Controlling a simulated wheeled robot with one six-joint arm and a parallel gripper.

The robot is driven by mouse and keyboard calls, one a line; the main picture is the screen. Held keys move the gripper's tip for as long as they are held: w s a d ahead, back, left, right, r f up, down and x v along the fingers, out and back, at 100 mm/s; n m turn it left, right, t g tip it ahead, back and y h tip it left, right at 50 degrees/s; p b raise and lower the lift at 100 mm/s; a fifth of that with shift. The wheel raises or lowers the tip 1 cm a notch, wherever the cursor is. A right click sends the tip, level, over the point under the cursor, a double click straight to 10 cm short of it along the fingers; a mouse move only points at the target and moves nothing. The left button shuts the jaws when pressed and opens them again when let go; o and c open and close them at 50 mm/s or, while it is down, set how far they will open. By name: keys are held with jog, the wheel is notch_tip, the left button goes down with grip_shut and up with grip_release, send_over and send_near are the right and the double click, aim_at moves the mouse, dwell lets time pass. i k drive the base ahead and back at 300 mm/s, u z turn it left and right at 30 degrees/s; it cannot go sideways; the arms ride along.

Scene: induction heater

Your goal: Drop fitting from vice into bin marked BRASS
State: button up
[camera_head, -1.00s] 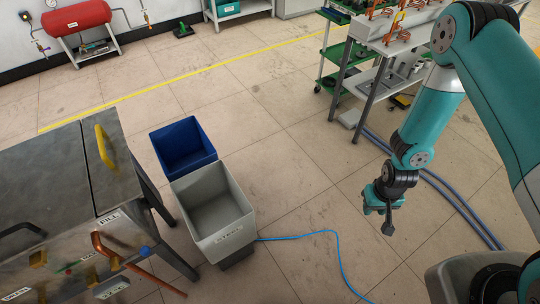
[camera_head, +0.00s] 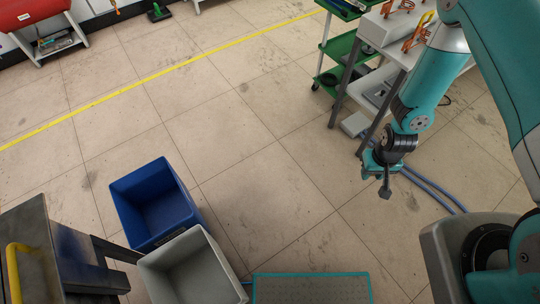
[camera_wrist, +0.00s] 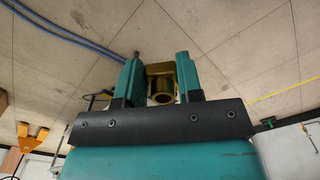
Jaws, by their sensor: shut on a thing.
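My gripper (camera_head: 384,188) hangs at the end of my arm in the right half of the head view, above the open floor. In the wrist view its two teal fingers are shut on a brass fitting (camera_wrist: 160,70) with a round opening. In the head view the held piece looks small and dark. A blue bin (camera_head: 125,210) and a grey bin (camera_head: 219,268) stand side by side on the floor at lower left, well away from my gripper. Both look empty in the parts I see. No bin marking is readable now.
A metal bench (camera_head: 38,235) with a yellow handle stands left of the bins. A teal-edged grey panel (camera_head: 310,288) is at the bottom edge. A table with copper coils and a green cart (camera_head: 340,48) stand behind my arm. The middle floor is clear.

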aim_at(177, 217)
jog(key=i, duration=1.85)
jog(key=u, duration=3.4)
